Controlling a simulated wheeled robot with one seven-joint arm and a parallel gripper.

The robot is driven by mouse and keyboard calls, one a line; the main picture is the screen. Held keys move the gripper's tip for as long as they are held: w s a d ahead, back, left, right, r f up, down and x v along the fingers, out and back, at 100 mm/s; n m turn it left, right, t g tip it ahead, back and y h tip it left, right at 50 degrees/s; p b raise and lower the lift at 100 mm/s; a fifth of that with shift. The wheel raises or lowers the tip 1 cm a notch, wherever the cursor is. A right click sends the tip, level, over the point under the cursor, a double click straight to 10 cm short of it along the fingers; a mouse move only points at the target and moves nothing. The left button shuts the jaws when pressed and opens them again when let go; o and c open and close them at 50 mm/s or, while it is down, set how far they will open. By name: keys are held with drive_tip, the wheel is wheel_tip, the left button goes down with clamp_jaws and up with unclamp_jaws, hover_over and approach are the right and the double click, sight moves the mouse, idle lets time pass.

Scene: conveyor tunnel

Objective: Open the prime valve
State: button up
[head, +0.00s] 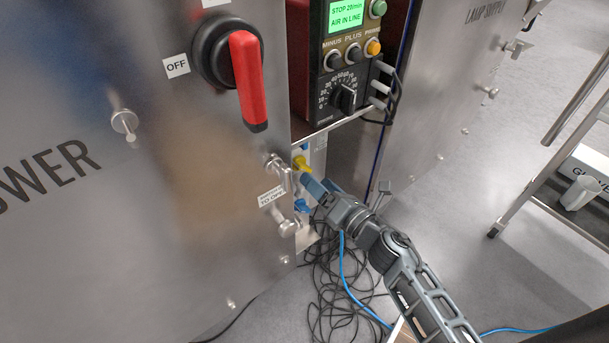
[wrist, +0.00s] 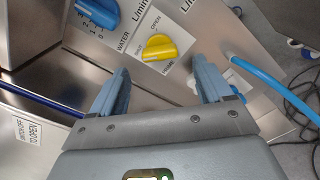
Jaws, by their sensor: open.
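A yellow valve knob (wrist: 160,47) sits on a white label plate in the wrist view, with OPEN printed beyond it; the smaller print is too blurred to read. The knob also shows in the head view (head: 302,163), low between the steel cabinet and the pump. My gripper (wrist: 161,64) is open, with its two blue fingers apart and the yellow knob showing beyond and between the tips. Nothing is between the fingers near the palm. In the head view my gripper (head: 312,182) is close below the yellow knob; contact cannot be told.
A blue knob (wrist: 97,10) and a blue hose (wrist: 258,77) flank the yellow knob. The pump (head: 345,60) reads AIR IN LINE. A red handle (head: 248,80) on the cabinet points down beside OFF. Black cables (head: 340,285) lie on the floor below.

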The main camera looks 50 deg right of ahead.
sight(301, 166)
drive_tip(key=shift+x, duration=2.5)
drive_tip(key=c, duration=1)
drive_tip(key=shift+c, duration=0.2)
